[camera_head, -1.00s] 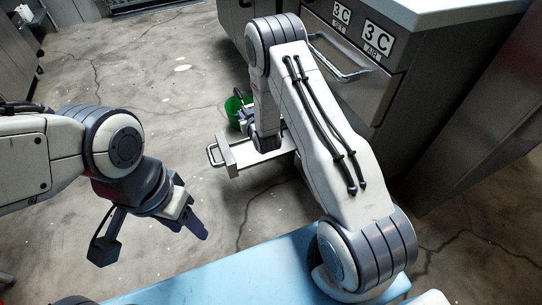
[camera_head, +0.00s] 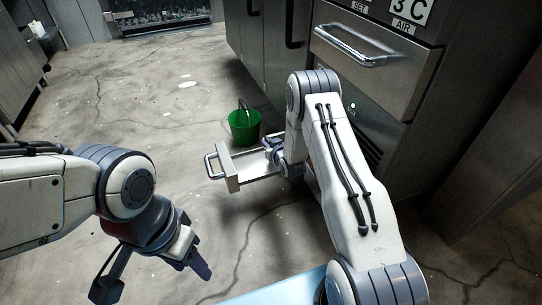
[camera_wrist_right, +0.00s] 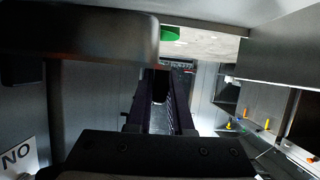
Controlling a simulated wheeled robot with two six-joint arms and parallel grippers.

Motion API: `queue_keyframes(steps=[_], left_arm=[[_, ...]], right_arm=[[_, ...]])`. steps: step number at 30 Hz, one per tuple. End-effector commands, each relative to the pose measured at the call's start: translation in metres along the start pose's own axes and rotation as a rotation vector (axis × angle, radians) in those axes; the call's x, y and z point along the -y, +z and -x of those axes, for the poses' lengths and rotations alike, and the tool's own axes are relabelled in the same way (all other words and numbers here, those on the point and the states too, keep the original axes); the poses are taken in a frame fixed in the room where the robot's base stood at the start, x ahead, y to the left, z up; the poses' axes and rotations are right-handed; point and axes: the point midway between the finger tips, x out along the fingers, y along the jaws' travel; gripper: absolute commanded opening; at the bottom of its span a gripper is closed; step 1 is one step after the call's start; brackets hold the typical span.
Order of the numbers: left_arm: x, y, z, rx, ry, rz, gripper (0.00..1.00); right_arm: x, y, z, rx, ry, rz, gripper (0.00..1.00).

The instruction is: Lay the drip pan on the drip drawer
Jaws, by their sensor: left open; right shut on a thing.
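The drip drawer (camera_head: 232,173) appears as a pale, shallow tray pulled out low from the steel cabinet, with a loop handle (camera_head: 209,166) at its left end. My right gripper (camera_head: 272,153) is over or at the tray's inner part, partly hidden by its own arm. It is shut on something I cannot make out. In the right wrist view its dark fingers (camera_wrist_right: 160,100) point away, and a large dark bar (camera_wrist_right: 80,36) fills the upper left. I cannot single out the drip pan. My left gripper (camera_head: 190,255) is open and empty above the floor, left of the drawer.
A green bucket (camera_head: 244,127) stands on the floor just behind the drawer. The steel cabinet (camera_head: 400,85) with a bar handle rises at the right. A blue surface (camera_head: 285,290) is at the bottom edge. Floor at the left is clear.

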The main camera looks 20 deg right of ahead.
Motion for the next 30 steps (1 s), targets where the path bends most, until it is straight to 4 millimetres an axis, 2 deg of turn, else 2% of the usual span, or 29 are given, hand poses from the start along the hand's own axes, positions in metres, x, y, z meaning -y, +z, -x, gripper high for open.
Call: queue_keyframes(steps=[8, 20, 21, 22, 23, 30], left_arm=[[0.002, 0.001, -0.025, 0.0, 0.0, 0.0, 0.5], [0.002, 0.001, -0.026, 0.0, 0.0, 0.0, 0.5], [0.002, 0.001, -0.025, 0.0, 0.0, 0.0, 0.5], [0.002, 0.001, -0.025, 0.0, 0.0, 0.0, 0.5], [0.002, 0.001, -0.025, 0.0, 0.0, 0.0, 0.5], [0.002, 0.001, -0.025, 0.0, 0.0, 0.0, 0.5]], right_arm=[[-0.001, 0.034, -0.015, -0.002, 0.003, 0.0, 0.0], [-0.002, 0.038, -0.016, -0.003, 0.004, 0.0, 0.0], [-0.002, 0.037, -0.015, -0.001, 0.004, -0.001, 0.34], [-0.002, 0.037, -0.015, -0.001, 0.004, -0.001, 0.46], [-0.002, 0.037, -0.015, -0.001, 0.004, -0.001, 0.49], [-0.002, 0.037, -0.015, -0.002, 0.004, -0.001, 0.49]])
